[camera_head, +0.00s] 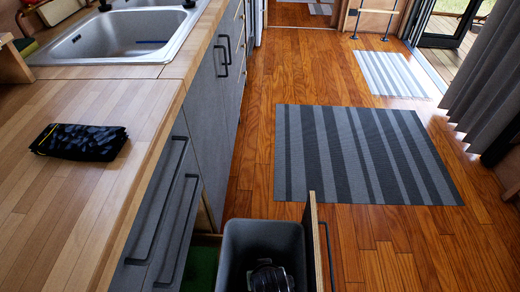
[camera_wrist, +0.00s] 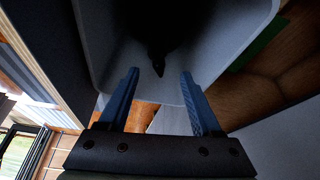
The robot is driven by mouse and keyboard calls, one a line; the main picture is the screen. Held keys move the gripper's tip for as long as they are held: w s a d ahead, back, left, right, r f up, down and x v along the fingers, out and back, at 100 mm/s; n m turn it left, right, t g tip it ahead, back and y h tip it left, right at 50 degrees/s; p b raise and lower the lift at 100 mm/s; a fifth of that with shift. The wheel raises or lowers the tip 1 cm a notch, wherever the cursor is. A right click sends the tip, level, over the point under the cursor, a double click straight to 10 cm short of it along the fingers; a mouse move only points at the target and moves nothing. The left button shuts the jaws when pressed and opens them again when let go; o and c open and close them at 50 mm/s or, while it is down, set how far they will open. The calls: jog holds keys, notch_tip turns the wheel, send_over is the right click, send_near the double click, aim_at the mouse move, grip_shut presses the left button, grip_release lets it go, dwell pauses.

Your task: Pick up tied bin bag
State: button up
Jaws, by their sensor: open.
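The dark, glossy tied bin bag (camera_head: 268,279) sits inside a grey bin (camera_head: 262,232) at the bottom of the head view, cut off by the frame edge. In the wrist view, the bag (camera_wrist: 158,50) is a black shape in deep shadow with a narrow tip pointing toward my gripper; its outline is hard to make out. The pale wall of the bin (camera_wrist: 212,55) surrounds it. My gripper (camera_wrist: 160,82) has two blue fingers spread apart, with nothing held between them. The bag's tip shows between and just beyond the fingertips. My gripper does not show in the head view.
The bin stands in a pulled-out cabinet drawer whose front panel (camera_head: 317,240) rises on its right. The wooden counter (camera_head: 95,200) is on the left, with a folded black patterned item (camera_head: 80,142) and a sink (camera_head: 125,37). A striped rug (camera_head: 360,155) lies on open floor.

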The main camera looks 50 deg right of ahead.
jog(key=b+x, duration=0.1)
jog(key=x, duration=0.3)
jog(key=shift+d+b+x, duration=0.15)
jog(key=shift+b+x, duration=0.75)
jog(key=shift+x, duration=0.45)
jog(key=shift+d+b+x, duration=0.15)
jog(key=shift+b+x, duration=0.7)
jog(key=shift+x, duration=0.5)
jog(key=shift+w+r, duration=0.15)
grip_shut()
jog(key=shift+d+r, duration=0.15)
